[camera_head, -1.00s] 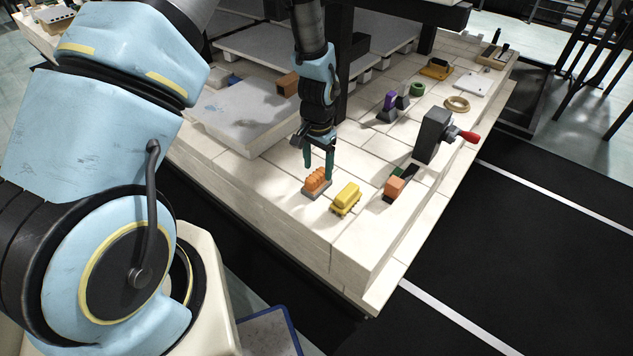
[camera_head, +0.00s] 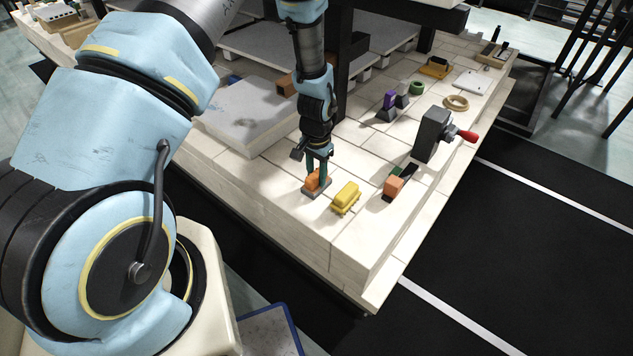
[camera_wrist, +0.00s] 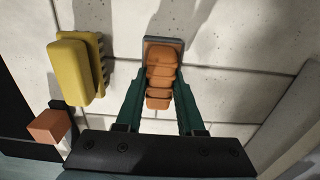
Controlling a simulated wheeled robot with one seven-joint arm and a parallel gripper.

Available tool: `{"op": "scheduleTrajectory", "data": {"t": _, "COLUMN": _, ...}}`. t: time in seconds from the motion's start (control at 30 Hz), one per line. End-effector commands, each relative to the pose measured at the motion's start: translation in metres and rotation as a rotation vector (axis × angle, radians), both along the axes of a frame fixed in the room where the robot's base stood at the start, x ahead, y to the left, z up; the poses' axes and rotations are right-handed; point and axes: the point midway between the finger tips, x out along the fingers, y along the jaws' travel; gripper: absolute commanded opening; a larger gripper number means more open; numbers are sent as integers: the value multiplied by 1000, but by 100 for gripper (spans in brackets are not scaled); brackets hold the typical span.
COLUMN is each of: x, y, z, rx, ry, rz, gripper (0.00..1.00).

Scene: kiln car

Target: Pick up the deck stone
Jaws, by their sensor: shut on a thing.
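The piece I take for the deck stone (camera_head: 311,181) has a ridged orange grip on a flat grey base. It is near the front corner of the pale tiled deck. My gripper (camera_head: 317,182) points down over it, with a green finger on each side of the orange grip. In the wrist view the deck stone (camera_wrist: 160,82) is between the fingertips of my gripper (camera_wrist: 159,88), and they are shut on it. The grey base shows at the far end and appears to rest on the tiles. The fingers partly hide the grip in the head view.
A yellow brush-like block (camera_head: 345,197) lies close to the right of it. Beyond are an orange-brown block (camera_head: 393,187) and a dark box with a red handle (camera_head: 432,133). A grey slab (camera_head: 252,117) is at left. Bare tiles lie in front.

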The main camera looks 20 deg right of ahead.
Motion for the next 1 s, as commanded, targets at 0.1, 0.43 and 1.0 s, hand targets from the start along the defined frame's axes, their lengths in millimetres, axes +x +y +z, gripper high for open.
{"op": "scheduleTrajectory", "data": {"t": 0.1, "x": 0, "y": 0, "z": 0, "rx": 0, "ry": 0, "rz": 0, "gripper": 15}}
{"op": "scheduleTrajectory", "data": {"t": 0.43, "x": 0, "y": 0, "z": 0, "rx": 0, "ry": 0, "rz": 0, "gripper": 0}}
{"op": "scheduleTrajectory", "data": {"t": 1.0, "x": 1, "y": -1, "z": 15, "rx": -2, "ry": -2, "rz": 1, "gripper": 0}}
